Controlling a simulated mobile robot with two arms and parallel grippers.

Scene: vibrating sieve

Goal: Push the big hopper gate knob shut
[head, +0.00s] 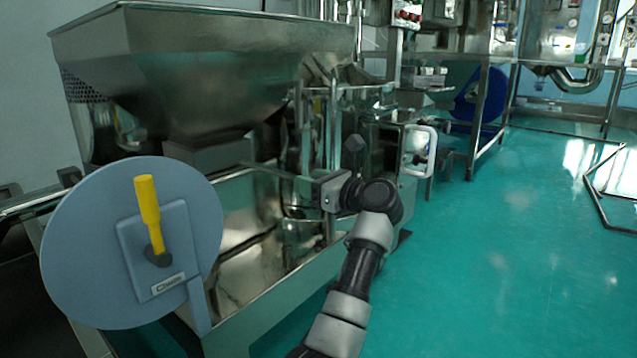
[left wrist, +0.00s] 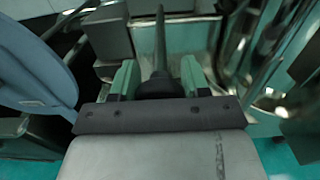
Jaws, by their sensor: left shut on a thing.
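The big hopper (head: 205,75) is a large metal funnel at the upper left of the head view. A thin gate rod (head: 272,171) runs from under it to my left gripper (head: 314,186). In the left wrist view, the dark gate knob (left wrist: 158,86) sits between the two green fingers of my left gripper (left wrist: 158,76), which is shut on it. The rod (left wrist: 160,38) runs straight ahead from the knob. In the head view the knob is hidden by the gripper. My right gripper is in neither view.
A round blue-grey panel (head: 90,240) with a yellow handle (head: 148,212) stands at the front left. Metal frame posts (head: 333,130) stand close beyond the gripper. A white-framed part (head: 418,150) is right of it.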

